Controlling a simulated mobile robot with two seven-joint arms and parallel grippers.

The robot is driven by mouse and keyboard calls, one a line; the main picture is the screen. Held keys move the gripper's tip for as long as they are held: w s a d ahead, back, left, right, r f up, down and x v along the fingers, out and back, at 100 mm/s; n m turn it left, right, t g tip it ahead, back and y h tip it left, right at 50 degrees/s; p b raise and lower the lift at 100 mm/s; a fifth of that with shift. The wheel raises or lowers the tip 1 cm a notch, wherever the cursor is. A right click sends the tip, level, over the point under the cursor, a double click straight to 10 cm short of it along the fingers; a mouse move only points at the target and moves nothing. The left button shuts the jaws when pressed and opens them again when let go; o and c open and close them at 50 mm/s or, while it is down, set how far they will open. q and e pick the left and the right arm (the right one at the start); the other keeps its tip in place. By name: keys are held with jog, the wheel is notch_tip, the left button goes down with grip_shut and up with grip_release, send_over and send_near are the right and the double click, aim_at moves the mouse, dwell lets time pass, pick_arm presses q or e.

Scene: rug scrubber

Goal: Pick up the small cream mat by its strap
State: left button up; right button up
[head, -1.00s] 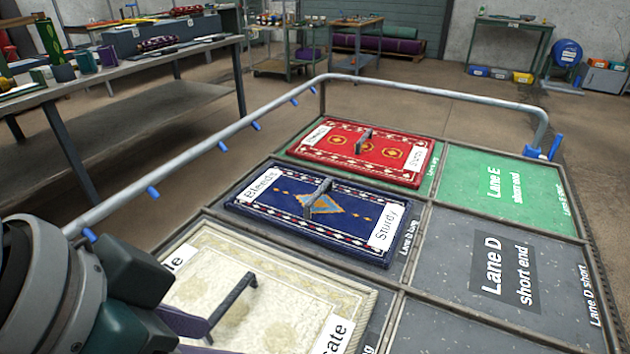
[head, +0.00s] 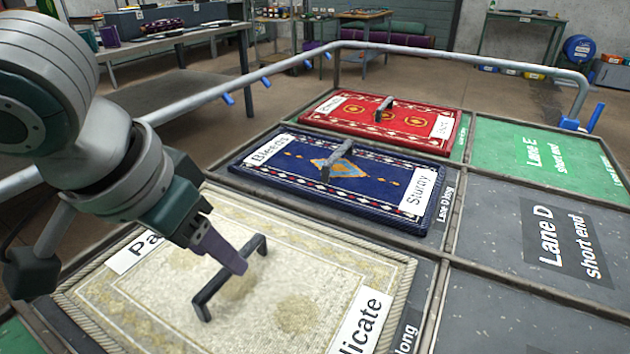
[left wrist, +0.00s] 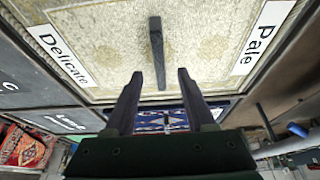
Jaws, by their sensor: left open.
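The small cream mat (head: 150,290) lies flat in the near left lane, with white labels on it; one reads "Delicate" in the left wrist view (left wrist: 62,55). Its dark grey strap (head: 228,280) stands up as a low bar across the middle. My left gripper (head: 232,262) is above the mat by the strap, pointing down. In the left wrist view its two fingers (left wrist: 158,78) are apart, and the strap (left wrist: 157,52) shows between and beyond the tips. Whether a finger touches the strap cannot be told. My right gripper is not in view.
A blue mat (head: 300,165) labelled "Sturdy" and a red mat (head: 350,112), each with a strap, lie in lanes behind. A metal rail (head: 440,61) surrounds the bed. The lane D short end (head: 500,225) is empty.

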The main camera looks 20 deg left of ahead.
aim_at(235, 277)
pick_arm(q)
jog(key=b+x, duration=0.1)
jog(key=x, duration=0.4)
jog(key=shift+f+b, duration=0.15)
jog(key=shift+b, duration=0.25)
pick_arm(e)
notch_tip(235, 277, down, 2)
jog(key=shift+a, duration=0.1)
pick_arm(q)
jog(key=shift+c, duration=0.2)
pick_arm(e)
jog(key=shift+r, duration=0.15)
pick_arm(q)
grip_shut()
dwell(0.7)
